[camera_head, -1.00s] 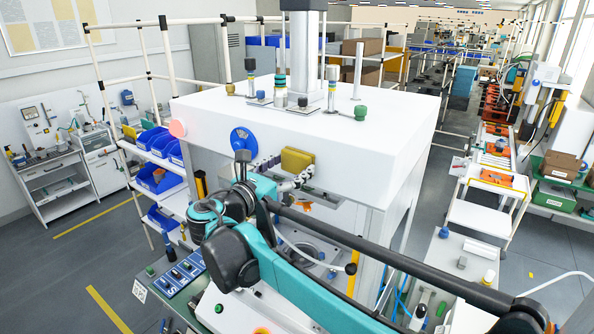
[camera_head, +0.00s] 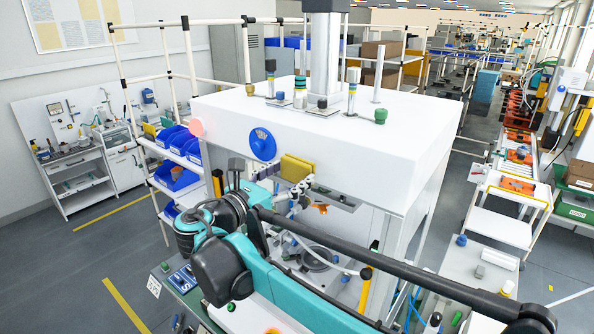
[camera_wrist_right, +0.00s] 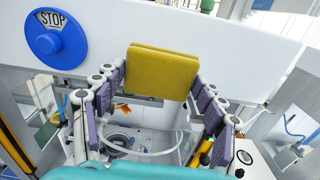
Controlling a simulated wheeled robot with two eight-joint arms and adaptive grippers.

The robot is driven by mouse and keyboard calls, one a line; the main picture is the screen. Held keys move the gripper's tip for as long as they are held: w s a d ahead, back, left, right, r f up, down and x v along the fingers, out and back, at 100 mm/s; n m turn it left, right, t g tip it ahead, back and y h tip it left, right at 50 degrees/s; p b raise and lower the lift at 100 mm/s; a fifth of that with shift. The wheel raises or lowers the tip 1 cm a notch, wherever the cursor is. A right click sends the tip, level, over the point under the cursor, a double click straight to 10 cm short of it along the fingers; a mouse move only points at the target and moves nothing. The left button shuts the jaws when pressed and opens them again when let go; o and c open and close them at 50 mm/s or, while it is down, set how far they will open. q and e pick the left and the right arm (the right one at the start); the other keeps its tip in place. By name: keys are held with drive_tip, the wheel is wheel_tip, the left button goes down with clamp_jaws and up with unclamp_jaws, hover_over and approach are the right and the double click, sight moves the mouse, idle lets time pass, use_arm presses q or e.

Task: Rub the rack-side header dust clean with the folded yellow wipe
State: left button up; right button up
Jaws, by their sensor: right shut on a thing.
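The folded yellow wipe (camera_head: 298,168) is held against or very near the white front face of the press header (camera_head: 350,150). In the right wrist view the wipe (camera_wrist_right: 162,72) overlaps the header's lower edge, and I cannot tell if it touches. My right gripper (camera_head: 289,176) is shut on the wipe, with its jointed purple-padded fingers (camera_wrist_right: 160,84) at both sides. I cannot make out dust on the header (camera_wrist_right: 240,55); the wipe hides part of it. My left gripper is not in view.
A blue STOP disc (camera_head: 262,145) sticks out of the header just left of the wipe; it also shows in the right wrist view (camera_wrist_right: 58,40). Below the header are an orange part (camera_head: 320,209) and a hose. Blue bins (camera_head: 174,177) stand on the rack at left.

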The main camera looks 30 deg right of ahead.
drive_tip(key=shift+s+a, duration=0.15)
drive_tip(key=shift+a, duration=0.25)
drive_tip(key=shift+a, duration=0.1)
drive_tip(key=shift+v, duration=1.35)
